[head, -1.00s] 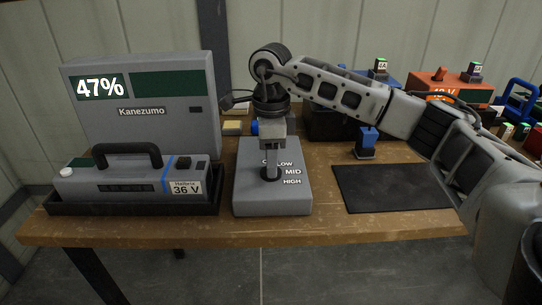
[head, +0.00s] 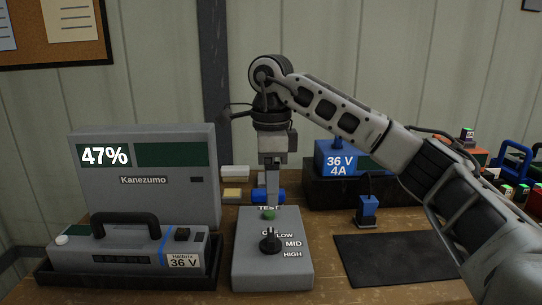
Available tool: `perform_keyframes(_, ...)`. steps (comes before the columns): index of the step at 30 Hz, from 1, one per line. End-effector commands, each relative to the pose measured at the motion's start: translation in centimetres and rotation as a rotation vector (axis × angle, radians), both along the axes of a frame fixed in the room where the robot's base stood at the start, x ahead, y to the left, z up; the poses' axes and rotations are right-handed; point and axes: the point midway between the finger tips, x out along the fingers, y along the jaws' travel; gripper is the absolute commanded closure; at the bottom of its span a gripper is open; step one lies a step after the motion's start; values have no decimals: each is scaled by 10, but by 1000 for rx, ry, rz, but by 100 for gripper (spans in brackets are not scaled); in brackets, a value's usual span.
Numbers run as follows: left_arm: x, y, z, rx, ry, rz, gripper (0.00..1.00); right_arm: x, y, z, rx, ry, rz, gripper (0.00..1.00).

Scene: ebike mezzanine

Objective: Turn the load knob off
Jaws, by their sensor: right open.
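The load knob (head: 270,241) is a black dial on the sloped top of a grey control box (head: 258,275). Labels reading LOW, MID and HIGH run down its right side; the label above LOW is partly hidden by the knob. A green button (head: 269,213) marked TEST sits behind the knob. My right gripper (head: 271,200) points down above the back of the box, over the TEST button and apart from the knob. It is open with nothing seen in it. My left gripper is not in view.
A grey Kanezumo unit (head: 145,195) showing 47% stands at the left, behind a 36 V battery (head: 130,254) in a black tray. A blue 36 V 4A charger (head: 337,160), a blue connector (head: 368,208) and a dark mat (head: 400,256) are at the right.

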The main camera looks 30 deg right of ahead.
Motion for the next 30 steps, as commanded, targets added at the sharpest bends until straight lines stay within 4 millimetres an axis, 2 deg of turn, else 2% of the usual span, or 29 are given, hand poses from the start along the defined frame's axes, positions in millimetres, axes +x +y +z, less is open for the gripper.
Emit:
perform_keyframes(1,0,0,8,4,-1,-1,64,0,0,17,-2,-3,-1,35)
perform_keyframes(3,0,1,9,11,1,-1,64,0,0,29,-1,-3,0,35)
perform_keyframes(9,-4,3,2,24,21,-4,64,0,0,47,-1,-1,0,35)
perform_keyframes(30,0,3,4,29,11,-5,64,0,0,49,1,1,0,35)
